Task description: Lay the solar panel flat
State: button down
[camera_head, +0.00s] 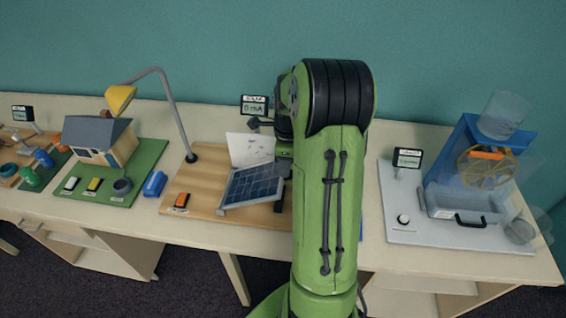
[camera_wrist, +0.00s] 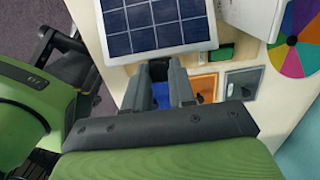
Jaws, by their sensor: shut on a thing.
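The solar panel (camera_head: 252,186), dark blue cells in a pale frame, sits tilted on the wooden board (camera_head: 190,184), in front of a white card. In the wrist view the panel (camera_wrist: 156,26) fills the top, its near edge right at my fingertips. My gripper (camera_wrist: 159,72) is shut at that edge, with a small dark part between the fingers. The exact contact is partly hidden. In the head view my green arm hides the gripper and the board's right part.
A yellow desk lamp (camera_head: 120,98) and a model house (camera_head: 97,138) on a green base stand to the left. A blue water-wheel model (camera_head: 462,150) stands at the right. An orange-topped small block (camera_head: 181,201) lies left of the panel.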

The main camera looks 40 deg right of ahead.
jog(key=s+d+f+t+y+b, duration=0.1)
jog(key=f, duration=0.2)
jog(key=s+d+f+t+y+b, duration=0.1)
jog(key=f, duration=0.2)
jog(key=s+d+f+t+y, duration=0.1)
jog(key=s+f+t, duration=0.1)
jog(key=f, duration=0.1)
jog(key=shift+f+b, duration=0.35)
jog(key=shift+b, duration=0.05)
jog(key=shift+s+f+t+y, duration=0.1)
jog(key=shift+f+t+y, duration=0.2)
jog(key=shift+f, duration=0.3)
jog(key=c, duration=0.9)
grip_release()
jog(key=shift+c, duration=0.2)
jog(key=shift+r, duration=0.1)
jog(key=p+v, duration=0.4)
jog(key=v, duration=1.1)
jog(key=shift+s+r, duration=0.2)
jog(key=shift+r, duration=0.05)
jog(key=shift+d, duration=0.1)
